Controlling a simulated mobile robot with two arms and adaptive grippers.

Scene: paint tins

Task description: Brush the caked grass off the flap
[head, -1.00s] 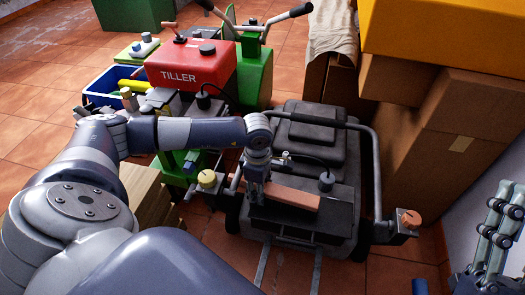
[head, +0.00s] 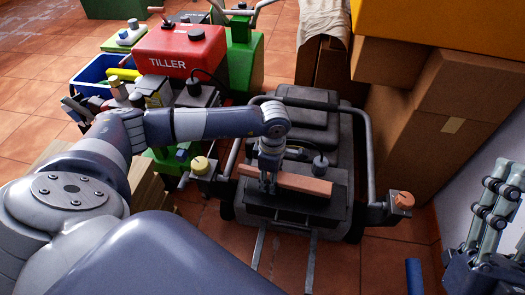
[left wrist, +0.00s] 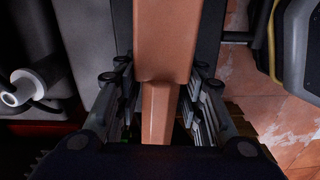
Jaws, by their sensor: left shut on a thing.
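A brush with an orange-brown wooden body (head: 305,184) lies across the front of a dark grey mower (head: 312,119). Its bristles are hidden from above. My left gripper (head: 268,185) is shut on the brush near its left end. In the left wrist view the brush handle (left wrist: 158,112) runs between my two fingers (left wrist: 160,110). A dark panel that looks like the flap (head: 290,205) shows under and in front of the brush. I cannot make out caked grass on it, nor whether the brush touches it. My right gripper (head: 492,205) is at the far right, away from the mower.
A bent bar (head: 371,160) frames the mower, with an orange-capped bracket (head: 402,199) at right and a yellow cap (head: 200,164) at left. A red and green tiller (head: 180,50) stands behind left. Cardboard boxes (head: 465,95) crowd the right. Tiled floor shows in front.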

